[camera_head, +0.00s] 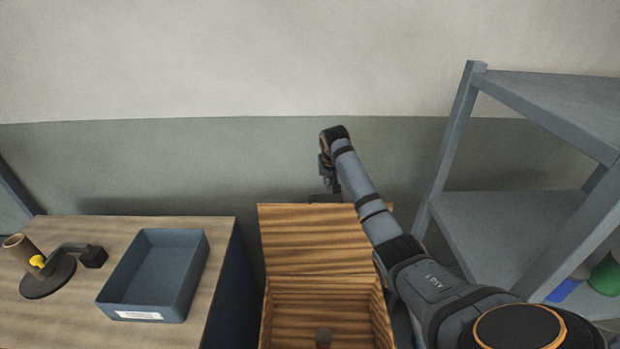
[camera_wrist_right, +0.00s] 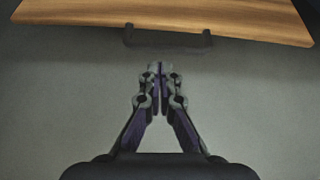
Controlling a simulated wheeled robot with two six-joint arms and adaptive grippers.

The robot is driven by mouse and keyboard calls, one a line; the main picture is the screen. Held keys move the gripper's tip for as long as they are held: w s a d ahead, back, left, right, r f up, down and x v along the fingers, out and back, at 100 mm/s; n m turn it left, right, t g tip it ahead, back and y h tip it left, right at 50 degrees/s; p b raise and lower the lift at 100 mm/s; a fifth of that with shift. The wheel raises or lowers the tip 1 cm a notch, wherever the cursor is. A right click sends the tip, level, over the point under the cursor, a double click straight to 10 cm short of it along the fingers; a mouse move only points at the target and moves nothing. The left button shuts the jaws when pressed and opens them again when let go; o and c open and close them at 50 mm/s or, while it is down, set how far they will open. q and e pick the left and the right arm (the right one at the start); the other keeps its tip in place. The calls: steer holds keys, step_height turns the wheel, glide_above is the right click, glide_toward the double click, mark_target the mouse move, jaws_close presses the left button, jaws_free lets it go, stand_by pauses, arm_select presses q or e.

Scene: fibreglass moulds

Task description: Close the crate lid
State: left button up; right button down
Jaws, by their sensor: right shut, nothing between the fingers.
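A wooden crate (camera_head: 265,318) stands at the bottom middle of the head view, with its lid (camera_head: 312,240) raised upright at the back. A dark handle (camera_head: 325,198) sits on the lid's top edge. In the right wrist view the lid (camera_wrist_right: 190,14) and its dark handle (camera_wrist_right: 168,40) show along the top. My right gripper (camera_head: 328,183) is at the lid's top edge, close to the handle. In the wrist view its fingers (camera_wrist_right: 160,68) are shut and empty, a little apart from the handle. My left gripper is not in view.
A wooden table (camera_head: 80,228) on the left holds a blue-grey tray (camera_head: 190,262) and a round-based stand (camera_head: 48,280). A grey shelf (camera_head: 500,225) with a green item (camera_head: 606,277) stands at the right. A wall is behind.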

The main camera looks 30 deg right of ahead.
step_height(320, 180, up, 5)
steer(key=w, duration=0.2)
arm_select(q)
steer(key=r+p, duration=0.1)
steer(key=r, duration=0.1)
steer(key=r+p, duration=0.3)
steer(key=p, duration=0.1)
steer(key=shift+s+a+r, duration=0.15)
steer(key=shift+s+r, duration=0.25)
arm_select(e)
steer(key=shift+m, duration=0.3)
steer(key=f, duration=0.8)
steer(key=shift+s+d+f, duration=0.3)
steer(key=shift+d+f, duration=0.05)
steer(key=shift+d, duration=0.05)
